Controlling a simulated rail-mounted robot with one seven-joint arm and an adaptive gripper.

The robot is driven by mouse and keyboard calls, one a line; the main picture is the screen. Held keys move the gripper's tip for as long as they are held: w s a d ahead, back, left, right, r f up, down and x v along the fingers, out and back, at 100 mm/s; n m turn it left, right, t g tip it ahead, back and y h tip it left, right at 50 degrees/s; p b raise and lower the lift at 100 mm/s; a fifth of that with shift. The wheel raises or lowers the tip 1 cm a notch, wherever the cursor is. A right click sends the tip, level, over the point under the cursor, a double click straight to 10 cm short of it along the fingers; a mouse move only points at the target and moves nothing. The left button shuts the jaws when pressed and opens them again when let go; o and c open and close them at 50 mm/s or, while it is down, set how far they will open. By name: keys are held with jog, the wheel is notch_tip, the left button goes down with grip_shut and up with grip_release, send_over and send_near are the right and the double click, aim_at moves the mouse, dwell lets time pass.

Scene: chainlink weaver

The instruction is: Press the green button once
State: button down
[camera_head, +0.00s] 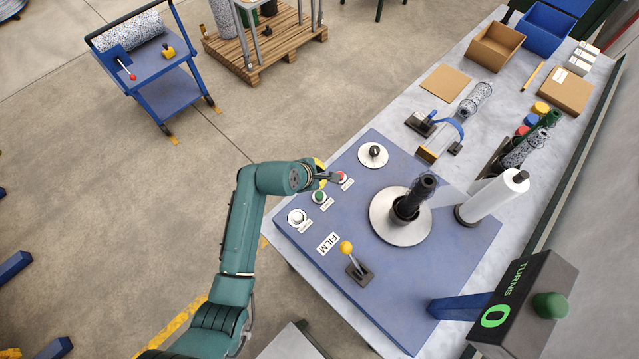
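The green button (319,197) stands on the blue machine panel (400,294), in a row between a white knob (297,217) and a red button (343,180). My gripper (335,177) is small in view, at the panel's far left edge. Its tip is over or beside the red button, up and to the right of the green button. I cannot tell whether it touches anything or how far its fingers are apart. The green button's top is uncovered.
A yellow-knobbed lever (347,248), a dial (373,155) and a turntable with a dark wrapped post (418,193) stand on the panel. A white film roll (490,198) is behind. The turns display (496,316) reads 0.

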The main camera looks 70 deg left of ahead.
aim_at(320, 192)
notch_tip(320, 192, down, 8)
jog(key=b, duration=0.8)
jog(key=shift+r, duration=0.1)
jog(key=shift+f+b, duration=0.3)
jog(key=shift+f, duration=0.15)
jog(key=shift+f, duration=0.1)
dwell(0.5)
jog(key=shift+f, duration=0.35)
